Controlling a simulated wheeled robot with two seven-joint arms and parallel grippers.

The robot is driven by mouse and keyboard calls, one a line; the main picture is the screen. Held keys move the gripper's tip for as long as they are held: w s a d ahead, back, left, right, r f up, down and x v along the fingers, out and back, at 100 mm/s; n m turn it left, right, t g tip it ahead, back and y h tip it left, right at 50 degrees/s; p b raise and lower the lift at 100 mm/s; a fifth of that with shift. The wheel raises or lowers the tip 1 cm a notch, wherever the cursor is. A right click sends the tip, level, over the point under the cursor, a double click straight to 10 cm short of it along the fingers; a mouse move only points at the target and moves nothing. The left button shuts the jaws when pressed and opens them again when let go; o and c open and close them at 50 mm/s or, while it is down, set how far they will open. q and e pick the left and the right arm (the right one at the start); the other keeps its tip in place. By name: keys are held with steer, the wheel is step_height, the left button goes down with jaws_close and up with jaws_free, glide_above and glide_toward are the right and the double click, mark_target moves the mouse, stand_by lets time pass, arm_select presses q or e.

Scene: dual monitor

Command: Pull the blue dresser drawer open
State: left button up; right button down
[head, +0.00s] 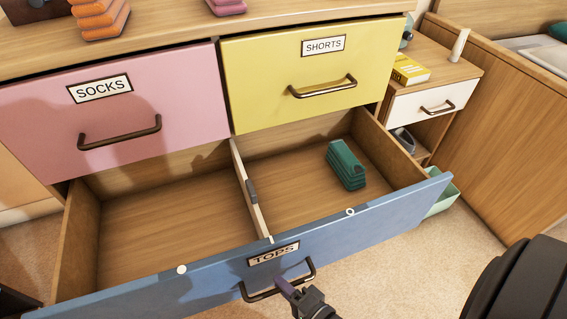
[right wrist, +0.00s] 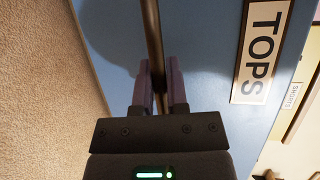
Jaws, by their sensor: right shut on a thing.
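The blue drawer (head: 340,230) with the TOPS label (head: 273,252) is pulled well out of the dresser, and its wooden inside shows. A folded green stack (head: 346,165) lies in its right compartment. My right gripper (head: 284,285) is shut on the dark handle (head: 262,294) of the blue drawer. In the right wrist view its two fingers (right wrist: 159,85) sit on either side of the handle bar (right wrist: 154,35), with the blue front (right wrist: 210,40) and TOPS label (right wrist: 262,50) behind. My left gripper is not in view.
Above are the shut pink SOCKS drawer (head: 130,115) and yellow SHORTS drawer (head: 315,75). A nightstand (head: 430,70) with a white drawer stands at the right. A light green bin (head: 444,196) sits beyond the blue drawer's right end. Carpet (head: 400,265) lies in front.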

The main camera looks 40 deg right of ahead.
steer(key=shift+s, duration=0.15)
steer(key=c, duration=0.7)
jaws_free()
steer(key=shift+o, duration=0.2)
